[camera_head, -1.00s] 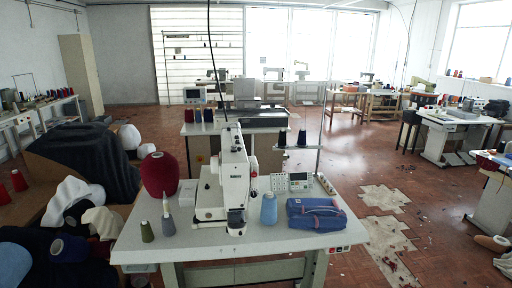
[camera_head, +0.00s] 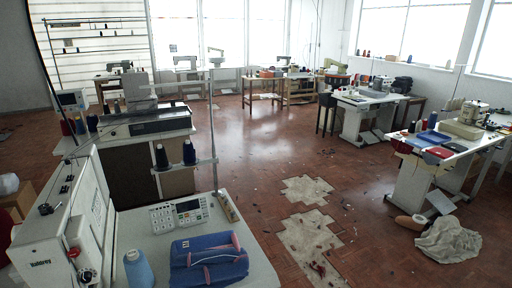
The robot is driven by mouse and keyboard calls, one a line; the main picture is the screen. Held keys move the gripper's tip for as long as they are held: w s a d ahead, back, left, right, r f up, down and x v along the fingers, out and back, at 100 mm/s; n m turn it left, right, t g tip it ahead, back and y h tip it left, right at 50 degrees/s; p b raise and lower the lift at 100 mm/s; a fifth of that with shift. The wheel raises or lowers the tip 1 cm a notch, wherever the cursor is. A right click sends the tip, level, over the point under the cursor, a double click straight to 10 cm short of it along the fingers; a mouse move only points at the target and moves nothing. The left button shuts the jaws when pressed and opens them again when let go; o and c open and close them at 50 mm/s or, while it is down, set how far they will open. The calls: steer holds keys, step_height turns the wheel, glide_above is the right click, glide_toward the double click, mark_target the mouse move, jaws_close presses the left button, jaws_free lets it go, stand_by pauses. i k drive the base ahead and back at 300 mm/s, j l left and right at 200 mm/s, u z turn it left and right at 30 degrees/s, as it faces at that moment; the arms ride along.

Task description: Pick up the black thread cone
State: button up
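Two dark, black-looking thread cones stand on the thread stand behind the nearest sewing table. One cone (camera_head: 161,157) is left of the stand's pole, and the other cone (camera_head: 189,153) is closer to it. Their exact shade, black or dark navy, is hard to tell. My gripper is not in view.
The near table (camera_head: 150,225) holds a white sewing machine (camera_head: 68,225), a keypad panel (camera_head: 180,213), a light blue cone (camera_head: 138,268) and a blue bag (camera_head: 208,262). Open floor (camera_head: 265,165) lies to the right. A cloth (camera_head: 447,240) and a tan cone (camera_head: 410,226) lie there.

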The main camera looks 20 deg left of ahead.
mark_target(162, 159)
steer(key=i+l+z, duration=0.25)
steer(key=i, duration=0.2)
steer(key=i+z, duration=0.2)
steer(key=i, duration=0.25)
steer(key=i+j+u, duration=0.1)
steer(key=i+u, duration=0.95)
steer(key=u, duration=0.15)
steer(key=i+l+u, duration=0.35)
